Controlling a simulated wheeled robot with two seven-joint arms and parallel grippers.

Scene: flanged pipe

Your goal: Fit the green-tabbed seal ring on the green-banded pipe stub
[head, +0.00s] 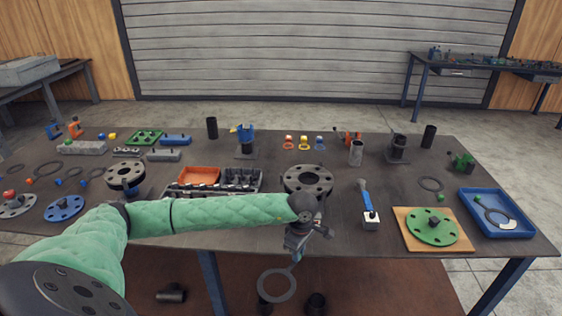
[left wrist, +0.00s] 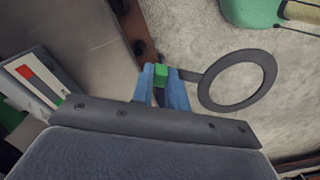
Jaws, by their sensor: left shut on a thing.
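The seal ring (head: 260,285) is a thin dark grey ring hanging below my left gripper (head: 297,254), in front of the table's near edge. In the left wrist view the ring (left wrist: 205,86) sticks out to the right of the fingers, over the floor. Its green tab (left wrist: 161,73) is pinched between the blue fingertips of my left gripper (left wrist: 160,84). Several dark pipe pieces stand upright on the table, including one at the back right (head: 429,136); I cannot make out a green band on any of them. My right gripper is not in view.
A dark bolted flange (head: 296,190) lies just beyond the left gripper. A blue-handled tool (head: 367,202), a green disc on a board (head: 404,228) and a blue tray (head: 526,233) lie to the right. Loose parts crowd the table's left. Clear strips run between the right-hand items.

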